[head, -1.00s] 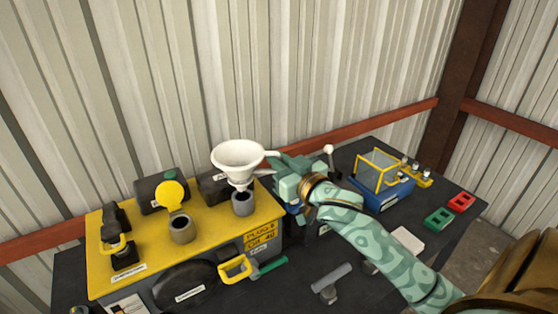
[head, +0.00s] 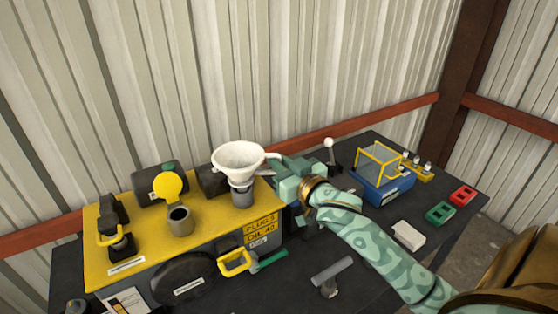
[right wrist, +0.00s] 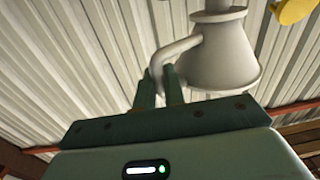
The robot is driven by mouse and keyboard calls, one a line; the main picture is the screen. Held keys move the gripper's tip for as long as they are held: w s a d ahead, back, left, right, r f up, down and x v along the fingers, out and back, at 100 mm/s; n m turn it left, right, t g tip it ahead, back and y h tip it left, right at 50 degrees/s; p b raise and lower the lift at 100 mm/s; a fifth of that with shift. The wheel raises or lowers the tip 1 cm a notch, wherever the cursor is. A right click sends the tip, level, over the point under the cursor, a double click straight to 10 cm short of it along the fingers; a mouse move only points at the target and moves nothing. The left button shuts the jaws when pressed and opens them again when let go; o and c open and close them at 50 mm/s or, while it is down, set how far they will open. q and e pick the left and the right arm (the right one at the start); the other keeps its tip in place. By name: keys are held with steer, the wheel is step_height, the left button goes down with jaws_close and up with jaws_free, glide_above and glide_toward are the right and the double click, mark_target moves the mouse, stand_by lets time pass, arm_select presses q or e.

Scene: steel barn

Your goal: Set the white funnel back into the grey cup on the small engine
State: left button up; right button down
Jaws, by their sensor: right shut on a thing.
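The white funnel (head: 238,158) is upright over the grey cup (head: 242,197) on the yellow-topped small engine (head: 215,225). Its lower end meets the cup's mouth, and the spout is hidden there. I cannot tell whether the funnel rests fully on the rim. My right gripper (head: 274,168) is to the right of the funnel and shut on its side handle. The right wrist view shows the funnel (right wrist: 215,60) with its handle between the fingers (right wrist: 165,85). My left gripper is not in view.
A second grey cup (head: 180,222) with a raised yellow lid (head: 168,187) stands to the left on the engine. A blue box with a yellow frame (head: 383,190) stands at right. Green (head: 440,213) and red (head: 463,195) blocks lie near the bench's right edge.

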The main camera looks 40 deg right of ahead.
steer(key=shift+f+b, duration=0.55)
steer(key=shift+f, duration=0.55)
steer(key=c, duration=1.4)
jaws_free()
steer(key=shift+s, duration=0.1)
steer(key=s, duration=1.6)
steer(key=shift+s, duration=0.1)
